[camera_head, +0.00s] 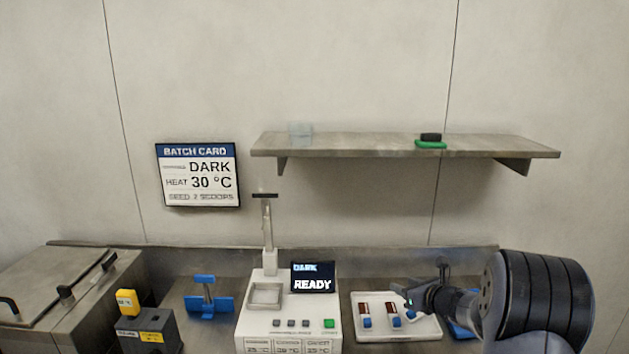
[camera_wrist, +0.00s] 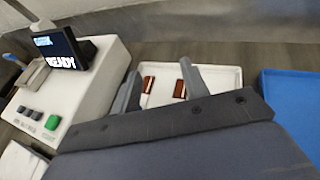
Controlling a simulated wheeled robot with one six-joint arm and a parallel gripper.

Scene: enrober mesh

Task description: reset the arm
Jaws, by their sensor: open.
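My gripper (camera_head: 409,299) hangs in front of the right part of the counter, over the white tray (camera_head: 432,331). In the wrist view its two fingers (camera_wrist: 162,88) are spread apart with nothing held between them. The tray (camera_wrist: 228,74) lies beyond the fingers there and bears brown pieces (camera_wrist: 180,89). In the head view the tray shows brown and blue pieces (camera_head: 366,312). My arm hides part of the right end of the counter.
A white machine (camera_head: 257,325) with a READY screen (camera_head: 313,278) stands left of the tray. A blue tray (camera_wrist: 290,108) lies to the right. A shelf (camera_head: 350,146) juts from the wall above. A blue stand (camera_head: 208,302), yellow-topped box (camera_head: 127,302) and steel lidded unit (camera_head: 60,280) are left.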

